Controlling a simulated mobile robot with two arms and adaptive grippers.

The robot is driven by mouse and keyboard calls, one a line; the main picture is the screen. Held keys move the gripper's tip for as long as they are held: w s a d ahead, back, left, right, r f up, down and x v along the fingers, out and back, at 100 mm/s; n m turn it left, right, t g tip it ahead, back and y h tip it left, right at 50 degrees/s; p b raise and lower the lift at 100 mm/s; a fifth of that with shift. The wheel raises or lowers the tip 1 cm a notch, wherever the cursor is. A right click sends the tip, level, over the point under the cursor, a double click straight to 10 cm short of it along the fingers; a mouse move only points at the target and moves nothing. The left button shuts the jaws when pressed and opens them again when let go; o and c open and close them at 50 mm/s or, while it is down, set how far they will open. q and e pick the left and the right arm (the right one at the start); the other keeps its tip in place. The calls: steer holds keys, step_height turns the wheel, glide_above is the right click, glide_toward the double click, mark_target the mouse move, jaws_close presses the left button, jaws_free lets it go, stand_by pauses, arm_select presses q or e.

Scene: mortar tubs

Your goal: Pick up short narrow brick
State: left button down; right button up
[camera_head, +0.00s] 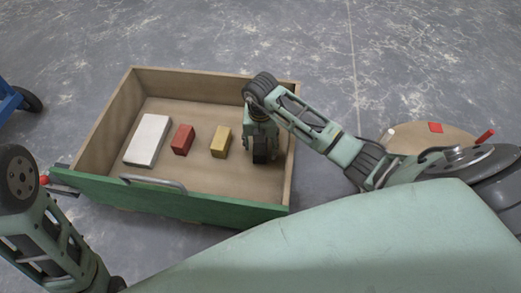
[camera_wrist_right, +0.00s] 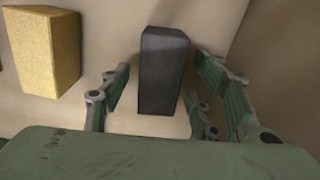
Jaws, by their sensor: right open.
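A dark grey brick (camera_wrist_right: 164,68) stands in a wooden drawer with a green front (camera_head: 170,204). In the right wrist view it lies between the spread fingers of my right gripper (camera_wrist_right: 160,104). The fingers are open, with gaps to the brick on both sides. In the head view my right gripper (camera_head: 260,152) points down into the right part of the drawer and largely hides this brick. A yellow brick (camera_head: 221,142) is just left of it and also shows in the wrist view (camera_wrist_right: 42,48). My left gripper is not in view.
A red brick (camera_head: 183,139) and a larger white block (camera_head: 149,139) lie further left in the drawer. The drawer walls (camera_head: 215,87) surround them. A round wooden top (camera_head: 408,137) with small red and white pieces stands at right. Grey floor lies around.

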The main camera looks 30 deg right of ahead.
steer(key=shift+f, duration=0.35)
steer(key=shift+r, duration=0.1)
jaws_close()
stand_by(0.3)
